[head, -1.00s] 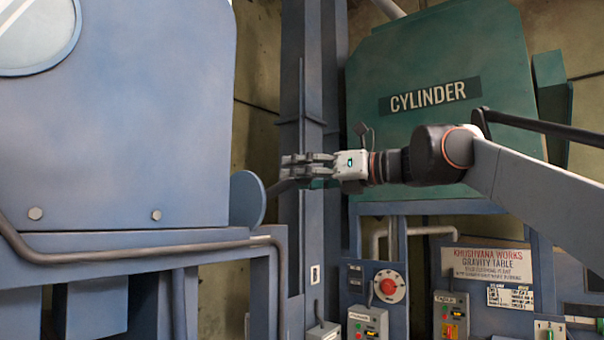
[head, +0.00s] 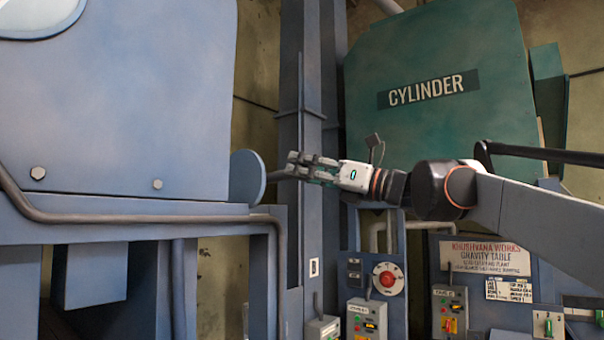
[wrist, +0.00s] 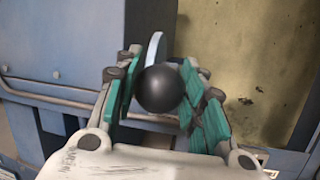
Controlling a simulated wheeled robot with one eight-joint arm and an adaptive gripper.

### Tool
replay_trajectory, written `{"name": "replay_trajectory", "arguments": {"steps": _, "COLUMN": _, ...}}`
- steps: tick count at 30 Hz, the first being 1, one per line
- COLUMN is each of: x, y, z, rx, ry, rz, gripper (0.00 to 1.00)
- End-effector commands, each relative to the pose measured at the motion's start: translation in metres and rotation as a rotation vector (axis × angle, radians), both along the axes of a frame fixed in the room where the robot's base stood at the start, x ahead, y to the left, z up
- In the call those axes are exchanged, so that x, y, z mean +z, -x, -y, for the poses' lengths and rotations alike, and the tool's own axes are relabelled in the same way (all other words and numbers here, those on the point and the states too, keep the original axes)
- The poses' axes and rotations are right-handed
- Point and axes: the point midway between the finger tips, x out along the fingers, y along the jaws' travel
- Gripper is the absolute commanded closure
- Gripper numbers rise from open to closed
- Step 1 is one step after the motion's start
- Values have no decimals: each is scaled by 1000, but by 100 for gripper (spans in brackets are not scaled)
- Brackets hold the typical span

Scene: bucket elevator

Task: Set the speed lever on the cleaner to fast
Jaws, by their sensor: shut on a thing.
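The cleaner is the large blue machine (head: 120,110) at the left of the head view. A round blue disc (head: 247,178) is at its right edge. It shows edge-on in the wrist view (wrist: 155,48). A short dark speed lever (head: 277,175) runs from the disc to my gripper (head: 293,165). In the wrist view, the lever's black ball knob (wrist: 161,89) sits between the green-padded fingers of my gripper (wrist: 158,85), which is shut on it. The lever's rod is mostly hidden behind the knob there. No speed marks are readable.
A blue column (head: 305,100) stands close behind my gripper. A green cylinder machine (head: 440,135) is behind my arm. Control boxes with a red knob (head: 387,280) and a lettered sign (head: 485,258) are below. A brown pipe (head: 120,216) runs along the cleaner's frame.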

Motion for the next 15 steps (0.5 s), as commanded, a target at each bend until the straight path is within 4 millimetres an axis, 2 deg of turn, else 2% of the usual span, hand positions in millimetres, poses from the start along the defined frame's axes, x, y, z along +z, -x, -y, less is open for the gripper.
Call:
{"name": "replay_trajectory", "arguments": {"steps": 1, "x": -18, "y": 1, "z": 0, "rx": 2, "ry": -34, "rz": 26, "gripper": 100}}
{"name": "replay_trajectory", "arguments": {"steps": 3, "x": -28, "y": 1, "z": 0, "rx": 1, "ry": -86, "rz": 66, "gripper": 100}}
{"name": "replay_trajectory", "arguments": {"steps": 8, "x": -49, "y": 0, "z": -2, "rx": 3, "ry": -197, "rz": 154, "gripper": 100}}
{"name": "replay_trajectory", "arguments": {"steps": 15, "x": -74, "y": -5, "z": -6, "rx": 0, "ry": -186, "rz": 147, "gripper": 100}}
